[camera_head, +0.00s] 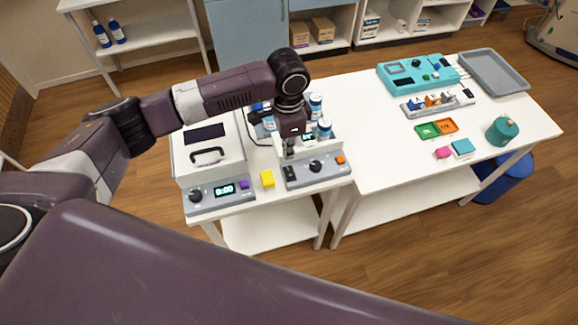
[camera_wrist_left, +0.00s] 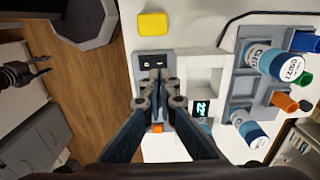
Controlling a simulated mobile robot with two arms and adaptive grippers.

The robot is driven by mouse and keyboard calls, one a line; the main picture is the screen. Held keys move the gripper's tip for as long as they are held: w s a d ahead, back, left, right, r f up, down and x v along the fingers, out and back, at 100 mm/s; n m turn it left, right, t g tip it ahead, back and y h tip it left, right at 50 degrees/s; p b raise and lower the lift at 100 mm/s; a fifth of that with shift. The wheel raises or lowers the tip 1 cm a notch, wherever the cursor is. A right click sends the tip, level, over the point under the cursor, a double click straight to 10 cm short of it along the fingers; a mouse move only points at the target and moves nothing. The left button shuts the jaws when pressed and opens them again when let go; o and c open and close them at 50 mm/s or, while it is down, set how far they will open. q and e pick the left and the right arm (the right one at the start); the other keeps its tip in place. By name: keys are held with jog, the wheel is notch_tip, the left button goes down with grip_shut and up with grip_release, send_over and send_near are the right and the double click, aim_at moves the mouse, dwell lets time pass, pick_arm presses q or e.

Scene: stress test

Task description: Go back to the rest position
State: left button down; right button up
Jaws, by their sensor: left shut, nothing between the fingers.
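My left gripper (camera_head: 289,152) points down over the grey front panel (camera_head: 310,172) of the right-hand white device on the smaller table. Its fingers are together and hold nothing. In the left wrist view the closed fingertips (camera_wrist_left: 160,78) show over that panel, near a black switch block (camera_wrist_left: 152,62). I cannot tell whether they touch it. The left arm reaches out from the left of the head view. A dark gripper with its fingers apart, my right one (camera_wrist_left: 38,70), shows at the left edge of the left wrist view, away from the table; it is not seen in the head view.
A white lidded device (camera_head: 208,150) stands left of the gripper, with a yellow block (camera_head: 267,179) between the panels. Blue-and-white bottles (camera_head: 324,126) stand close by. The right table holds a teal device (camera_head: 415,72), a grey tray (camera_head: 493,72) and a teal container (camera_head: 502,130).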

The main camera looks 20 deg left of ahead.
pick_arm(q)
jog(key=shift+r, duration=0.4)
pick_arm(e)
jog(key=shift+d+r, duration=0.1)
jog(key=shift+r, duration=0.3)
pick_arm(q)
jog(key=shift+f, duration=0.1)
